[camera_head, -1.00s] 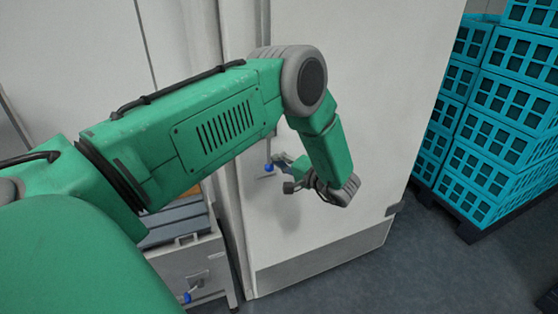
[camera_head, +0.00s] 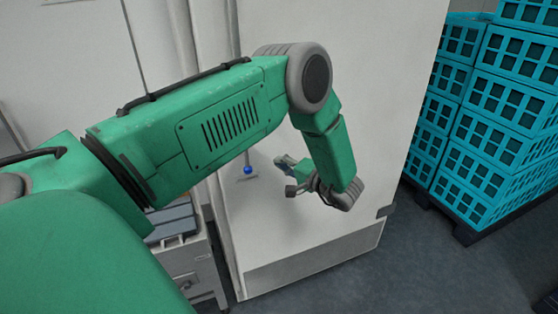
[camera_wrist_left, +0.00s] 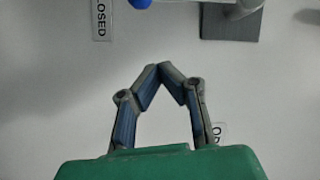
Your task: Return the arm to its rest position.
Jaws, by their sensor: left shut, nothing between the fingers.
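My left arm (camera_head: 190,125) is green with grey joints and reaches in from the left in the head view, bending down at the elbow. My left gripper (camera_head: 281,162) is at the end of it, in front of a large pale cabinet (camera_head: 400,60). In the left wrist view the gripper (camera_wrist_left: 160,68) has its fingertips together with nothing between them. The pale panel shows behind the fingers. My right gripper is not in view.
A blue ball-ended handle (camera_head: 247,170) is on the cabinet just left of the gripper. A "CLOSED" label (camera_wrist_left: 101,18) shows in the left wrist view. Turquoise crates (camera_head: 500,110) are stacked on a dark pallet (camera_head: 465,232) at right. A grey drawer unit (camera_head: 195,262) stands below the arm.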

